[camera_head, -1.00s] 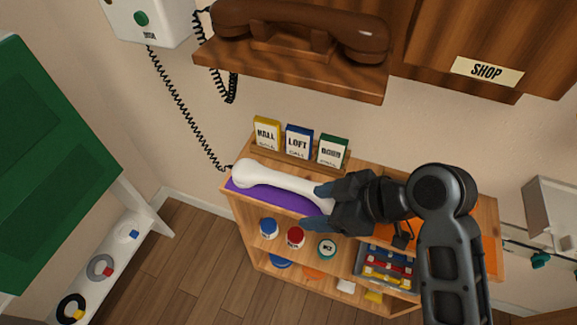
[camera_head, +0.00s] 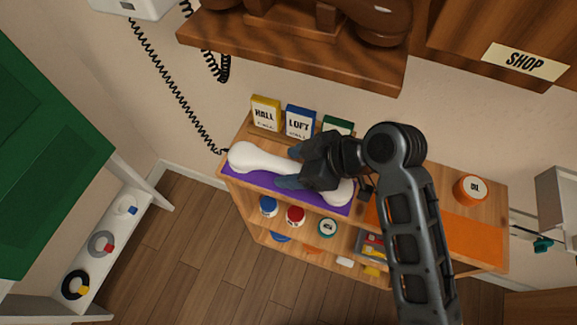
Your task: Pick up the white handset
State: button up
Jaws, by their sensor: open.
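The white handset (camera_head: 262,158) lies on a purple mat (camera_head: 240,180) on top of the wooden shelf unit, its left end near a black coiled cord. Its right end (camera_head: 338,192) shows beyond my gripper. My gripper (camera_head: 290,168) is open, with its dark blue fingertips pointing left over the middle of the handset. Part of the handset's middle is hidden by the gripper. I cannot tell whether the fingers touch it.
Cards marked HALL (camera_head: 265,114) and LOFT (camera_head: 299,123), and a green card (camera_head: 337,125), stand behind the handset. An orange mat (camera_head: 465,235) and an orange tin (camera_head: 471,188) are to the right. A brown phone (camera_head: 320,15) sits on a wall shelf above.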

jog(key=shift+x, duration=0.8)
jog(key=shift+c, duration=0.2)
grip_shut()
jog(key=shift+r, duration=0.1)
